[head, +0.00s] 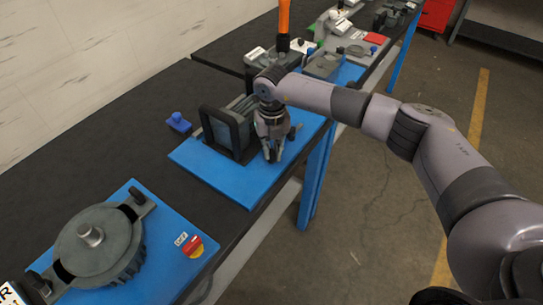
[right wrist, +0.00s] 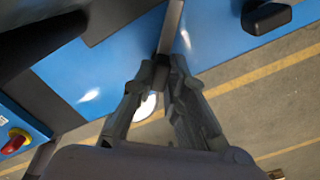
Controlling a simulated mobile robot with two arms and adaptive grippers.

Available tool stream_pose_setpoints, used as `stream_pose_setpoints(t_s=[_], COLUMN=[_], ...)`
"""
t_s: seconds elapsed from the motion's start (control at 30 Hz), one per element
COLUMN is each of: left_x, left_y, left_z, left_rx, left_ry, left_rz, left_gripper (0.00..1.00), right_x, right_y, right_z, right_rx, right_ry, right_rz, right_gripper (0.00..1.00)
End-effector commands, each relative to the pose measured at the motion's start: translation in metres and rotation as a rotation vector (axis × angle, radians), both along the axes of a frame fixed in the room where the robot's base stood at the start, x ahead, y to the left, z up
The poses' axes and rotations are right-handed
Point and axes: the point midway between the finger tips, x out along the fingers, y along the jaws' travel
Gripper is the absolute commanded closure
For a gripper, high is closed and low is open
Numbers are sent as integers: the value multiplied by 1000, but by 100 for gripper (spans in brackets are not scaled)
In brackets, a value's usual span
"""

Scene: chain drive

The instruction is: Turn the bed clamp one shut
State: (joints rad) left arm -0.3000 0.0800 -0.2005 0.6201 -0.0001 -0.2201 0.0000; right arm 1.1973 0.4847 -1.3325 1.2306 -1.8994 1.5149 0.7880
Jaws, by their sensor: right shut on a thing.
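My right gripper (head: 272,157) points down over the front right part of a blue base plate (head: 215,172). A dark machine with a black upright frame (head: 222,133) stands on this plate, just left of the gripper. In the right wrist view, the fingers (right wrist: 160,70) are closed on a small dark piece at the end of a thin grey bar (right wrist: 173,28). This looks like the handle of the bed clamp, mostly hidden by the fingers. How far the clamp is turned cannot be told. My left gripper is out of view.
A round grey housing (head: 99,244) on another blue plate, with a red and yellow switch (head: 193,246), stands at the lower left. A small blue block (head: 179,122) lies on the dark bench behind the machine. A black knob (right wrist: 266,17) is right of the fingers. Open floor lies right of the bench.

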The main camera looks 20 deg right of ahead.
Motion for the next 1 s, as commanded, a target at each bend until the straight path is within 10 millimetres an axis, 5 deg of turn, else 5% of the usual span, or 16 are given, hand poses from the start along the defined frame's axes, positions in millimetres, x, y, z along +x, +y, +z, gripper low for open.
stream_pose_setpoints(t_s=[0.5, 1.0], left_x=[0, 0], left_y=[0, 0], left_z=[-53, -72], left_rx=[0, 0], left_ry=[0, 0], left_rz=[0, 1], left_gripper=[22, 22], right_x=[1, 2], right_y=[-3, -4], right_z=[-3, 0], right_rx=[-1, -1], right_ry=[-4, -4], right_rz=[471, 723], right_gripper=[100, 100])
